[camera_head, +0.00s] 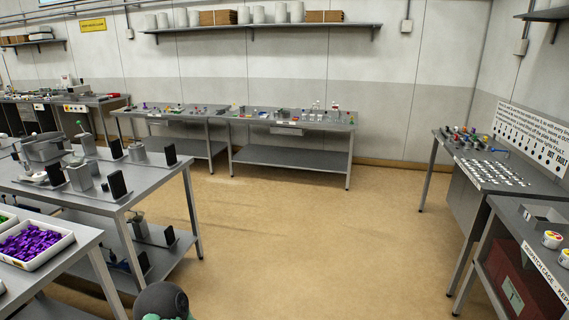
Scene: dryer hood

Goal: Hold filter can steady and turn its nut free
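I cannot single out the filter can or its nut in the head view at this distance. Grey metal fixtures, including a small grey can-like piece (137,152) beside an upright black plate (170,155), stand on the left bench (130,193). A larger grey metal fixture (42,148) stands further left on it.
A white tray of purple pieces (33,243) sits at the lower left. Back benches (290,122) hold small parts. At right are a bench with rows of small pale pieces (490,172) and two yellow-marked tins (552,240). The middle floor (310,230) is clear.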

